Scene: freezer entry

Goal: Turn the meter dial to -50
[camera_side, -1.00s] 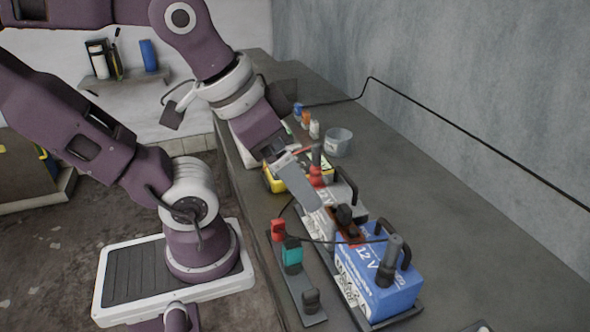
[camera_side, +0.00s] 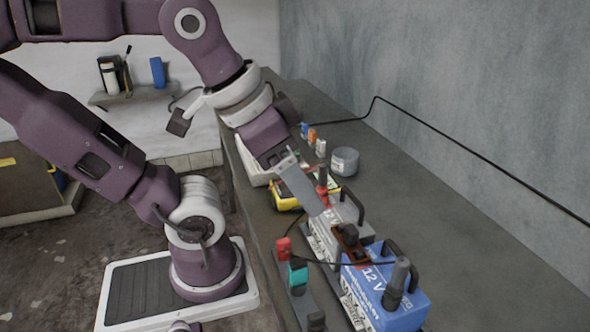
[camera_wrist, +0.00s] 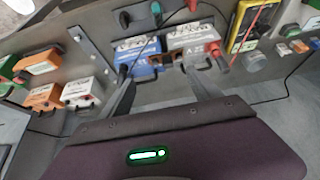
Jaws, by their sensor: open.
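The yellow meter (camera_side: 285,197) lies on the bench, partly behind my gripper in the side view. It also shows in the wrist view as a yellow-framed unit (camera_wrist: 241,42) at upper right, with a red lead across it. Its dial and reading cannot be made out. My gripper (camera_side: 315,208) is open and empty, above the bench between the meter and the batteries. In the wrist view its two fingers (camera_wrist: 163,80) stand apart, pointing toward the batteries, with the meter off to their right.
A blue 12 V battery (camera_side: 388,300) and a grey battery (camera_side: 328,234) with upright handles and clamps stand close to my gripper. A grey cup (camera_side: 345,161) and small bottles (camera_side: 312,136) stand farther back. The bench (camera_side: 455,240) is clear toward the wall.

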